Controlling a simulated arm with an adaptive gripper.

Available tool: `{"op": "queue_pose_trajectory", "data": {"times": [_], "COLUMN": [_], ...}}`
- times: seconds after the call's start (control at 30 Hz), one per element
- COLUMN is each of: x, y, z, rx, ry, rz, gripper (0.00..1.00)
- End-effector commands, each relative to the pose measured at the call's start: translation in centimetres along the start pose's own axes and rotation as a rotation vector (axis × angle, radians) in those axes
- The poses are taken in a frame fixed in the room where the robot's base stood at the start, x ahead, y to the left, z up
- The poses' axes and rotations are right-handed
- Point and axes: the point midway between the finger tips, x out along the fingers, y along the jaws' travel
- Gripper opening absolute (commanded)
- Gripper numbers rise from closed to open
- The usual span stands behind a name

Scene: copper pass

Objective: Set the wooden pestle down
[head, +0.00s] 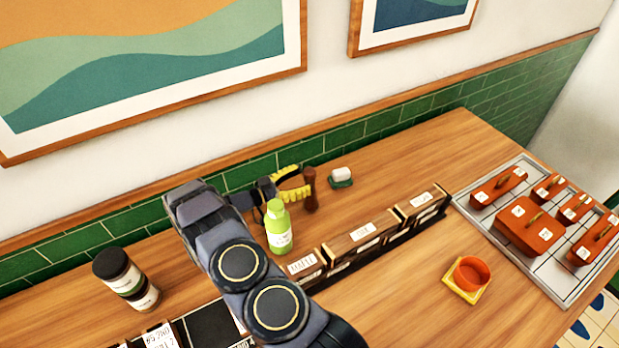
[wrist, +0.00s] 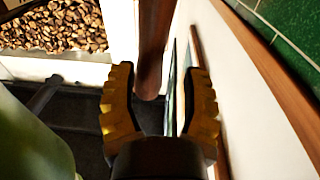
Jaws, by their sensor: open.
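The wooden pestle (head: 311,191) is dark brown and stands upright on the wooden table near the green tiled wall. My gripper (head: 300,184) has yellow fingers and is beside the pestle at the end of my dark arm. In the wrist view the pestle (wrist: 153,45) shows between the two spread fingers of my gripper (wrist: 160,90). The jaws are open, with visible gaps to the pestle on both sides in that view. The pestle's far end is cut off at the top of the wrist view.
A lime-green bottle (head: 279,232) stands close in front of my gripper. A white item on a green dish (head: 341,183) is right of the pestle. Labelled wooden bins (head: 363,238) run along the table. Dark jars (head: 118,270) stand left. An orange bowl (head: 471,274) and tray (head: 470,208) are right.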

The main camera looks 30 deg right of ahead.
Motion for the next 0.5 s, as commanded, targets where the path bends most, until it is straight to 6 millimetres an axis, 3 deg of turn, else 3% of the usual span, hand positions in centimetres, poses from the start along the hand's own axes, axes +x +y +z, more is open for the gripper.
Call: {"op": "queue_pose_trajectory", "data": {"times": [0.2,0.5], "x": [-5.2,-9.1], "y": [-0.1,0.0], "z": [0.0,0.1], "rx": [0.003,0.0], "ry": [-0.002,-0.002], "rz": [-0.003,0.0], "gripper": [0.47,0.47]}}
